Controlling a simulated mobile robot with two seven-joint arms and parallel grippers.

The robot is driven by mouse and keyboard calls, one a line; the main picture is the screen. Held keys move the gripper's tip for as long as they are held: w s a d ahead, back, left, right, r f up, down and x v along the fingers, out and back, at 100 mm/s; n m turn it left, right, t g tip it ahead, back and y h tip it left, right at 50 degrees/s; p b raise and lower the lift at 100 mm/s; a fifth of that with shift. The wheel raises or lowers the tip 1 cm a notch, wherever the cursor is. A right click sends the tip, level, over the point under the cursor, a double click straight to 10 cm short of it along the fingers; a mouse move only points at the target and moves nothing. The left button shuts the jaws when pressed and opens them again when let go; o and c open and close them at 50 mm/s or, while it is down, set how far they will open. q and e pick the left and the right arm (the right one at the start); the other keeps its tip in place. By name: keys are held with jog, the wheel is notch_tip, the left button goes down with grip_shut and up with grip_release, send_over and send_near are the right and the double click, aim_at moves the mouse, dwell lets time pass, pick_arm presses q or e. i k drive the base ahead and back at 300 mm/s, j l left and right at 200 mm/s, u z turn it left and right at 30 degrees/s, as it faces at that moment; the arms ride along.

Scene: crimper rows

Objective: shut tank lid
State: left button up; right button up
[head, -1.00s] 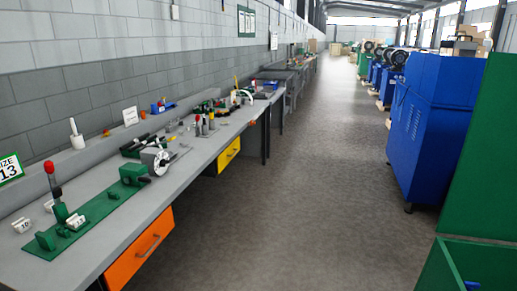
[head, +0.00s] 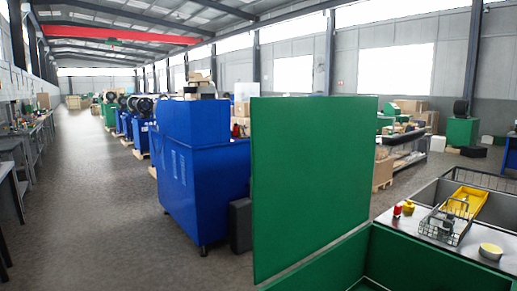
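A large flat green panel (head: 315,185), which looks like the tank lid, stands upright in the middle of the head view. Below and right of it is an open green tank (head: 420,262), cut off by the bottom edge. Its rim and part of its inside show. The lid's lower edge is close to the tank's left side; I cannot see a hinge. Neither of my grippers is in view.
A blue machine (head: 205,165) stands left of the lid, with a dark box (head: 241,224) between them. Right of the tank, a grey bench (head: 415,222) carries a wire basket (head: 445,226), a yellow tray (head: 468,201) and small containers. The aisle floor (head: 90,220) at left is clear.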

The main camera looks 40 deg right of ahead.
aim_at(312, 157)
jog(key=i+z, duration=0.45)
jog(key=i+j+z, duration=0.15)
jog(key=i+z, duration=0.15)
jog(key=z, duration=0.2)
jog(key=i+j+z, duration=0.3)
jog(key=z, duration=0.15)
jog(key=i+j+z, duration=0.3)
jog(key=j+z, duration=0.2)
jog(key=i+j+z, duration=0.2)
jog(key=j+z, duration=0.25)
jog(key=i+j+z, duration=0.15)
jog(key=j+z, duration=0.8)
jog(key=j, duration=0.15)
